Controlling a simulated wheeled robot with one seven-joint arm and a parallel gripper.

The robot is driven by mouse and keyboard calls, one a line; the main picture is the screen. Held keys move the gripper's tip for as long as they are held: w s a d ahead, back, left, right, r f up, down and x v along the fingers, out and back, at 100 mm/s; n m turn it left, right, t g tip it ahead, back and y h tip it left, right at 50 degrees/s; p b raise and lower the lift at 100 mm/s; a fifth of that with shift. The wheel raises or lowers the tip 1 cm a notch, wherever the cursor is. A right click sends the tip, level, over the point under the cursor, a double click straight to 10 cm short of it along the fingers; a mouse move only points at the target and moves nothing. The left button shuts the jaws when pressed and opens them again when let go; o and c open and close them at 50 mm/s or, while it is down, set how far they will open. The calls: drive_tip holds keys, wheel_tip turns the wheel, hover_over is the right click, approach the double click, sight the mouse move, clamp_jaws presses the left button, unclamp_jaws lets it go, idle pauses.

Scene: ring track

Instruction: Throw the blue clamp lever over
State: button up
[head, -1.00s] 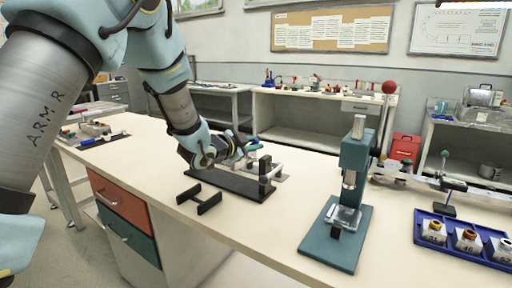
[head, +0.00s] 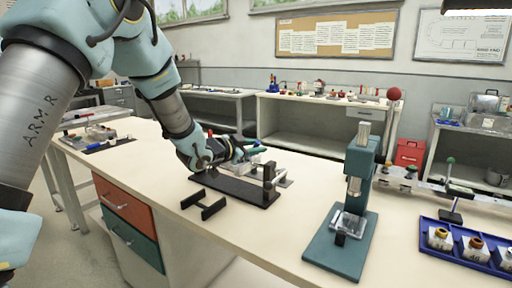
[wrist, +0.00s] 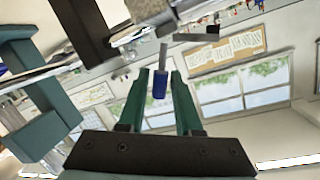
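The blue clamp lever (wrist: 160,84) has a blue grip on a thin metal stem. In the wrist view the grip lies in the gap between the two green fingers of my gripper (wrist: 160,76), with space showing on both sides of it. My gripper is open. In the head view my gripper (head: 246,153) is low over the black base (head: 234,189) of the clamp fixture, at its far side. There the lever is mostly hidden or too small to tell from the fingers.
A black H-shaped stand (head: 204,204) lies in front of the fixture. A teal press (head: 346,206) stands to its right, and a blue tray (head: 462,248) with labelled blocks is farther right. The bench top (head: 275,225) between fixture and press is clear.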

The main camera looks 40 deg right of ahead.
drive_tip(key=b+v, duration=0.2)
drive_tip(key=v, duration=0.8)
drive_tip(key=shift+a, duration=0.4)
